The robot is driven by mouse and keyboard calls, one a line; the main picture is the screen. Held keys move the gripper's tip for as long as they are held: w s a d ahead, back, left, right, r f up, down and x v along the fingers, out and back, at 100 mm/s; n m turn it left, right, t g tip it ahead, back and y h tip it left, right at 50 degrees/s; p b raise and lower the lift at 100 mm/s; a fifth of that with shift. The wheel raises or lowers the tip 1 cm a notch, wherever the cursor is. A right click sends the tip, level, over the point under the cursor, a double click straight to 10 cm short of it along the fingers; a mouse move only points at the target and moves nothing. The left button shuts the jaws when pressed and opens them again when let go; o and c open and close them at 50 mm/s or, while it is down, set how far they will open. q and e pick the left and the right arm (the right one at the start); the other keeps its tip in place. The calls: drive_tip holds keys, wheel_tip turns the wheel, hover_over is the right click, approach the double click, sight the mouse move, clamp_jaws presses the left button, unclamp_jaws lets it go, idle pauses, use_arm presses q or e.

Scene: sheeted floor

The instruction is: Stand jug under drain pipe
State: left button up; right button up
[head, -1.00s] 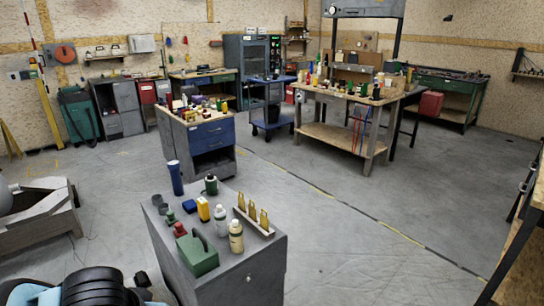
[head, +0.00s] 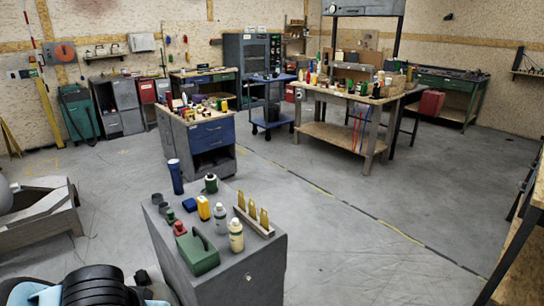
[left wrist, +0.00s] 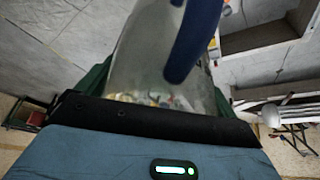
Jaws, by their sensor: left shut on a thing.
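A clear jug (left wrist: 140,70) with a dark blue handle (left wrist: 193,42) fills the upper middle of the left wrist view. My left gripper (left wrist: 160,96) is shut on the jug, which sits right in front of the gripper's black edge. The jug's base and the exact finger contact are hidden. In the head view, part of my own arm shows at the lower left, but neither the jug nor my left gripper can be made out. My right gripper is not in view. I cannot make out a drain pipe in either view.
A grey cabinet (head: 245,270) stands close in front, with bottles, a green case (head: 198,252) and a dark blue cylinder (head: 176,177) on top. A low grey trough-like structure (head: 45,215) is at the left. Open floor (head: 115,195) lies between them. Workbenches stand farther back.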

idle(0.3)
use_arm(q)
drive_tip(key=f, duration=0.2)
drive_tip(key=d+f, duration=0.1)
drive_tip(key=f, duration=0.3)
drive_tip(key=shift+s+d+f, duration=0.3)
drive_tip(key=shift+s+d, duration=0.05)
drive_tip(key=s+a+f, duration=0.1)
drive_tip(key=s+f, duration=0.2)
drive_tip(key=f, duration=0.4)
drive_tip(key=shift+a+f, duration=0.2)
drive_tip(key=shift+a, duration=0.2)
